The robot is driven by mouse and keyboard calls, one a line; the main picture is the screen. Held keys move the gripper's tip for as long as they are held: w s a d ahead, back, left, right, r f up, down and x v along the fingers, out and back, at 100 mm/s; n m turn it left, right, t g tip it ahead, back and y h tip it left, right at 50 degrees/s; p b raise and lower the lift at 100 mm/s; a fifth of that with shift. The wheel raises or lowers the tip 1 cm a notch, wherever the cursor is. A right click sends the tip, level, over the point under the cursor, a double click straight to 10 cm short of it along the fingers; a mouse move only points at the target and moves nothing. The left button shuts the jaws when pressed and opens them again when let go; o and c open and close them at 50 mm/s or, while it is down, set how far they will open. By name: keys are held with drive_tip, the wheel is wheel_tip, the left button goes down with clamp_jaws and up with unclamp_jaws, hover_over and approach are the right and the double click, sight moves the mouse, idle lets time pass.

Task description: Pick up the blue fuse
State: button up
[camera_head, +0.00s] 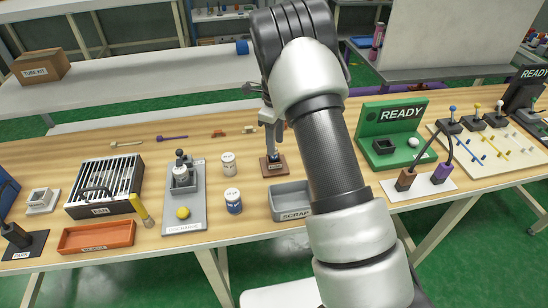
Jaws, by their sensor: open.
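I cannot make out a clear blue fuse in the head view. My gripper (271,143) points down just above a small brown block (274,170) with a dark labelled top, near the middle of the table. It is seen from behind, partly covered by my arm, and it is open. I see nothing held in it, and I cannot tell whether its tips touch the block. A small blue cylinder (242,47) lies on the white bench behind.
A grey scrap tray (287,207) lies just in front of the block. A green READY stand (390,125) is right of my arm. Small rods lie along the table's back.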

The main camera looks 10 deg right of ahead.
sight(274, 157)
wheel_tip(274, 157, down, 4)
drive_tip(key=shift+a+f, duration=0.1)
drive_tip(key=shift+f, duration=0.15)
clamp_jaws()
drive_tip(key=shift+r, duration=0.1)
